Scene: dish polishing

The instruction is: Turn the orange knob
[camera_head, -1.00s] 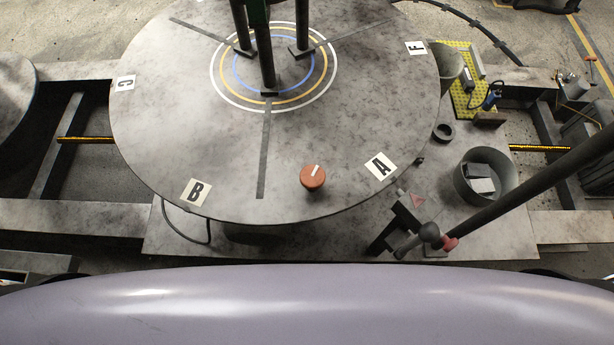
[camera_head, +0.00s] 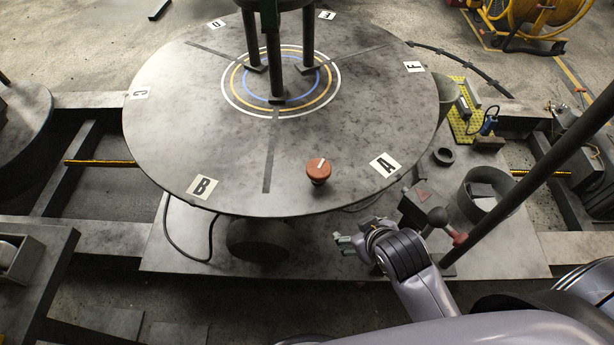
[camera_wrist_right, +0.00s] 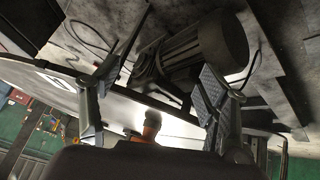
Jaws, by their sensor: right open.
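The orange knob (camera_head: 318,170), with a white line on its top, sits on the round grey table (camera_head: 200,130) near its front edge, between labels B and A. My right gripper (camera_head: 343,244) is in front of the table edge, below and slightly right of the knob in the head view, and apart from it. In the right wrist view the two fingers (camera_wrist_right: 155,100) are spread wide with nothing between them. An orange part (camera_wrist_right: 151,124), which looks like the knob, shows low between the fingers, partly hidden by the gripper body. My left gripper is not in view.
A lever with a red-and-grey handle (camera_head: 446,224) and a dark pole (camera_head: 530,185) stand right of my right arm. A round bin (camera_head: 487,192) is beyond. A motor (camera_wrist_right: 205,45) shows in the wrist view. The table top around the knob is clear.

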